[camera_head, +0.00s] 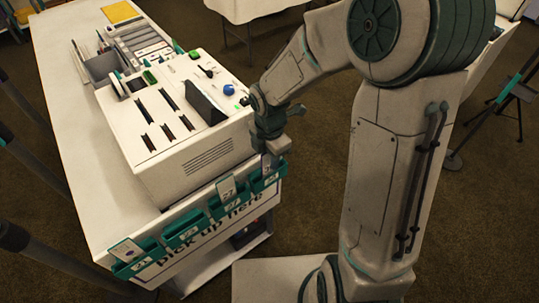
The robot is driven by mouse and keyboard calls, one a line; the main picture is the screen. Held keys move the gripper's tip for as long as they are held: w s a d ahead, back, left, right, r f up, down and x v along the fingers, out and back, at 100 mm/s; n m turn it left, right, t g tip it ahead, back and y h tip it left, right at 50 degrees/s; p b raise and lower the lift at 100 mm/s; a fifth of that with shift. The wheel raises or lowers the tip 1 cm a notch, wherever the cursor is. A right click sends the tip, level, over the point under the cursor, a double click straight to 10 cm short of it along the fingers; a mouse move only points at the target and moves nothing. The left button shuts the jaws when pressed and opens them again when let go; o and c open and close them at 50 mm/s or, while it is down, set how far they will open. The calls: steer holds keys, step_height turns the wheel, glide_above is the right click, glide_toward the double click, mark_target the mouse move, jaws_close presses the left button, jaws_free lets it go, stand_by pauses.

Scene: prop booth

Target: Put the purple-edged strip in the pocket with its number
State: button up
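My gripper (271,146) points down at the front right corner of the white machine, just above the rightmost teal pocket. Its fingers are too small and shadowed to tell if they are open or shut. A pale strip (267,164) shows directly below it, at the rightmost pocket (268,181); whether the gripper touches it is unclear, and its edge colour cannot be read surely. Other teal pockets (184,230) line the table front with number labels too small to read surely. One pale strip (227,188) stands in a middle pocket, another (126,249) in the leftmost pocket.
The white machine (180,118), with slots and a blue knob (228,89), fills the table's near end. Behind it are a grey bin (103,66), a rack (140,41) and a yellow pad (121,12). The white table (62,100) is clear along its left side.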

step_height(320, 180, up, 14)
steer(key=shift+p, duration=0.3)
stand_by(0.4)
steer(key=shift+f, duration=0.15)
stand_by(0.5)
